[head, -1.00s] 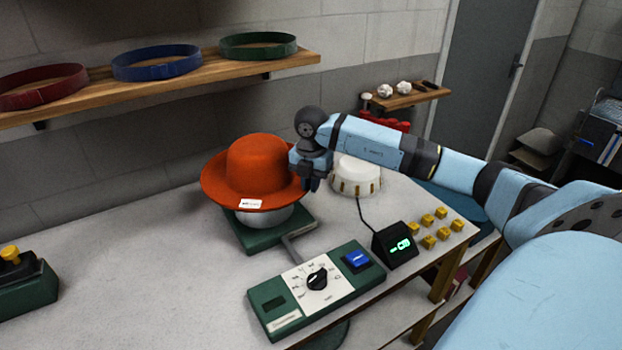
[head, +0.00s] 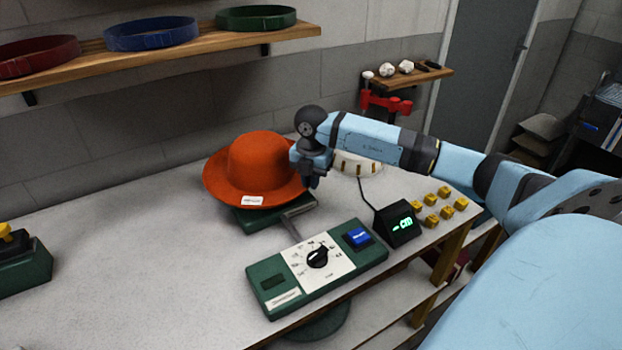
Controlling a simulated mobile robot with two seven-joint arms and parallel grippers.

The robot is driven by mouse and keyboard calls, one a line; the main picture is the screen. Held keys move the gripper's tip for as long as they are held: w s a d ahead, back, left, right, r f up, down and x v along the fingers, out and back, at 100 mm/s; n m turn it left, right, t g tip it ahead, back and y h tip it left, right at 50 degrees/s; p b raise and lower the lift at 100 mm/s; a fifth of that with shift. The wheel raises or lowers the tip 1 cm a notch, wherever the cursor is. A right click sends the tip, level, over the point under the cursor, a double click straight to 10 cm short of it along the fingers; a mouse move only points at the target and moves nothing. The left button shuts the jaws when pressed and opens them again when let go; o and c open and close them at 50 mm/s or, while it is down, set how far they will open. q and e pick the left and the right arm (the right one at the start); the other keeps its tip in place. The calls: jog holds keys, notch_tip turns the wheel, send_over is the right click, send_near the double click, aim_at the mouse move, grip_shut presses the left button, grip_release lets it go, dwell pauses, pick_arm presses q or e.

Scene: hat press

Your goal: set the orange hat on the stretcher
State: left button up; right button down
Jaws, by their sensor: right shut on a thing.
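The orange hat (head: 256,168) sits low over the green base of the stretcher (head: 300,211), its crown upright and a white tag (head: 252,201) on the front of its brim. The brim hides the stretcher's silver block. I cannot tell whether the hat is fully seated. My right gripper (head: 310,178) is at the right side of the hat, shut on its brim. My left gripper is not in view.
A green control box (head: 318,265) with a dial and blue button stands in front. A small black display (head: 398,224) and several yellow blocks (head: 431,221) are to its right. A white round thing (head: 358,165) stands behind my right arm. The table's left is mostly clear.

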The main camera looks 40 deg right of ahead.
jog(key=shift+f, duration=0.1)
jog(key=shift+f, duration=0.25)
jog(key=shift+f+b, duration=0.4)
jog(key=c, duration=1.2)
grip_release()
jog(key=shift+o, duration=0.5)
notch_tip(320, 180, up, 14)
